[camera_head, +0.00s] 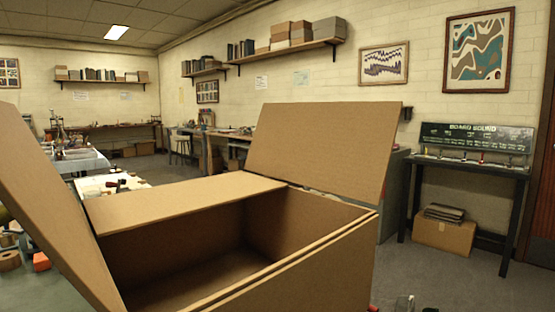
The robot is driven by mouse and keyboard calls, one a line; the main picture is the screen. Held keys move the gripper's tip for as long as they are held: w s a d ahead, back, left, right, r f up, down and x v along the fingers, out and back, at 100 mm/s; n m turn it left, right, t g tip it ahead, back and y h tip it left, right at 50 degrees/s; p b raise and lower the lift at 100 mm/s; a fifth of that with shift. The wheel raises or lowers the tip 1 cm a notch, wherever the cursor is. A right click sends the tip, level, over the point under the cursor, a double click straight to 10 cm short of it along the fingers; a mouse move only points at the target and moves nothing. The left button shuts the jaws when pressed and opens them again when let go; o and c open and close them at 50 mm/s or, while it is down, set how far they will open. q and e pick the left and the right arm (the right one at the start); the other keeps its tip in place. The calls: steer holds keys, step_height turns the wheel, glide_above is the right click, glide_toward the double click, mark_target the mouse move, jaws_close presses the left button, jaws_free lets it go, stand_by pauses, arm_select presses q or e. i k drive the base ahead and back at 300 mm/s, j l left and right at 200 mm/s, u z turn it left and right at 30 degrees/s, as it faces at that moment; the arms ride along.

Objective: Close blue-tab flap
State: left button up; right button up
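A large open cardboard box (315,275) fills the lower middle of the camera_head view. Its left flap (45,200) stands up and leans outward to the left. Its back right flap (325,145) stands up, tilted back. The far flap (185,197) lies about level across the far side of the opening. The near right edge looks doubled; I cannot tell whether a flap hangs down there. The inside looks empty where it shows. No blue tab is visible on any flap. Neither of my grippers is in view.
A green work surface with an orange block (41,262) and a brown roll (9,261) shows at the left. Small items are cut off at the bottom edge, right of the box. A black side table (470,170) stands at the right, with open floor before it.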

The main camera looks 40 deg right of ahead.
mark_target(343, 148)
steer(key=l+u, duration=0.15)
steer(key=l, duration=0.45)
steer(key=l+u, duration=0.15)
steer(key=l, duration=0.5)
steer(key=l+u, duration=0.15)
steer(key=l, duration=0.45)
steer(key=k+l+u, duration=0.15)
steer(key=l, duration=0.5)
steer(key=l+u, duration=0.15)
steer(key=l, duration=0.45)
